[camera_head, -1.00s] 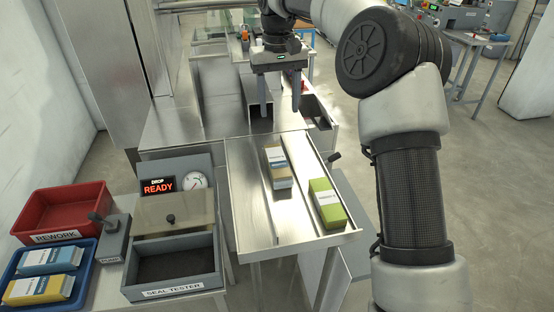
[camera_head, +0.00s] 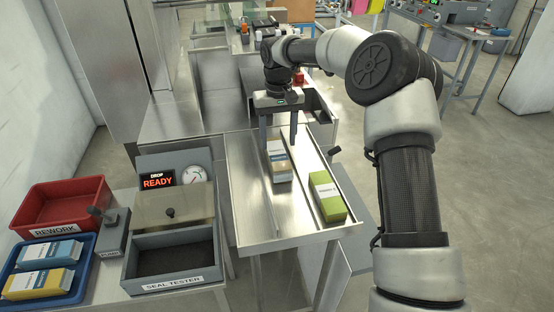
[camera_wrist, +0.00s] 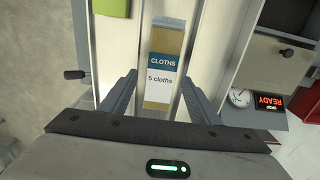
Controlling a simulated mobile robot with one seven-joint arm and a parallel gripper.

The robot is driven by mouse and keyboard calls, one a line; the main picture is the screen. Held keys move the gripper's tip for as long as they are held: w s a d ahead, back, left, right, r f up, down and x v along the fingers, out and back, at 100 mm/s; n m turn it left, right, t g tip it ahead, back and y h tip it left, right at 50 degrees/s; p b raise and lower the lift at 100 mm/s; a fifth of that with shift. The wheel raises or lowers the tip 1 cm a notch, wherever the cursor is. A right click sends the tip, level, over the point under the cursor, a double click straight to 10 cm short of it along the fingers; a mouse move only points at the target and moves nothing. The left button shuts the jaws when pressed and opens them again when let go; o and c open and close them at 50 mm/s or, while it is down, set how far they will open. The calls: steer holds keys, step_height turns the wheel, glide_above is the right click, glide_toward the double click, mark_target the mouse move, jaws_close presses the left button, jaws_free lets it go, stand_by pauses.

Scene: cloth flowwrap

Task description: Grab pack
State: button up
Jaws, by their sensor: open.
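A tan pack with a white and blue label (camera_head: 278,161) lies in the left lane of the metal chute (camera_head: 256,226). In the wrist view the same pack (camera_wrist: 163,66) reads "CLOTHS, 5 cloths" and lies between the finger lines. My gripper (camera_head: 279,146) is open and empty, pointing down, with its fingers either side of the pack's far end in the head view. I cannot tell whether the fingers are at the pack's height. A green pack (camera_head: 326,197) lies in the right lane, beyond a divider; its edge also shows in the wrist view (camera_wrist: 112,8).
The seal tester (camera_head: 172,259), with a "READY" display (camera_head: 158,182), stands left of the chute. A red "REWORK" bin (camera_head: 62,207) and a blue tray (camera_head: 44,270) with two packs are at the far left. A dark knob (camera_head: 333,150) stands by the chute's right side.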

mark_target(277, 154)
step_height(277, 154, down, 5)
steer(key=shift+s+a+r, duration=0.1)
steer(key=shift+a, duration=0.05)
steer(key=c, duration=0.8)
